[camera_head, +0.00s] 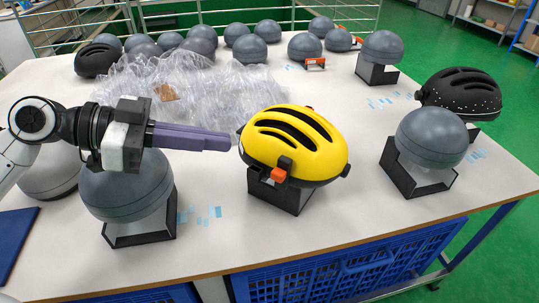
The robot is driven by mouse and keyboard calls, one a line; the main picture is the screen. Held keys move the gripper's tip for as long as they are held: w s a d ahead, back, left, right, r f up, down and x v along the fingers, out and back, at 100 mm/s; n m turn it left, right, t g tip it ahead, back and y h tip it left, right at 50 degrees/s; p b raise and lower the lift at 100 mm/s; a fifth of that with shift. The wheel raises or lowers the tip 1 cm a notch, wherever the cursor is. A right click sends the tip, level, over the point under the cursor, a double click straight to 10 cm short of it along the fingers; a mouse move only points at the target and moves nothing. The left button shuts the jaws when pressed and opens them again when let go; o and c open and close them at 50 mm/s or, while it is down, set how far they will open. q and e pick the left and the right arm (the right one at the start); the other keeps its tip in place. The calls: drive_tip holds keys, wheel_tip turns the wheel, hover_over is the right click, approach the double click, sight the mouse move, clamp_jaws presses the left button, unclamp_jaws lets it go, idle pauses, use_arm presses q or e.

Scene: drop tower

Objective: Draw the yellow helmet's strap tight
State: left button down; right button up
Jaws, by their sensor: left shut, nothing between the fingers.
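The yellow helmet (293,145) sits on a black stand (285,193) near the front middle of the white table. It has dark vents and an orange piece (279,175) with black parts at its front lower edge. The strap itself cannot be made out clearly. My left gripper (232,141) comes in from the left with its purple fingers together and empty. Its tips are at the helmet's left side; whether they touch it I cannot tell. My right gripper does not show.
Grey head forms on stands stand at the left (128,187) and right (432,137) of the helmet. A black speckled helmet (462,92) is at the right. Crumpled clear plastic (200,90) and more grey domes fill the back. Blue crates (345,275) are below the table's front edge.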

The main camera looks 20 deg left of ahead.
use_arm(q)
drive_tip(key=p, duration=0.3)
hover_over(273, 177)
drive_tip(key=a, duration=0.1)
wheel_tip(273, 177, down, 3)
drive_tip(key=f, duration=0.4)
drive_tip(key=shift+s+a+f, duration=0.1)
drive_tip(key=shift+s+a, duration=0.1)
drive_tip(key=shift+s, duration=0.2)
wheel_tip(273, 177, down, 3)
drive_tip(key=b, duration=0.3)
drive_tip(key=shift+s+a, duration=0.1)
drive_tip(key=shift+r, duration=0.25)
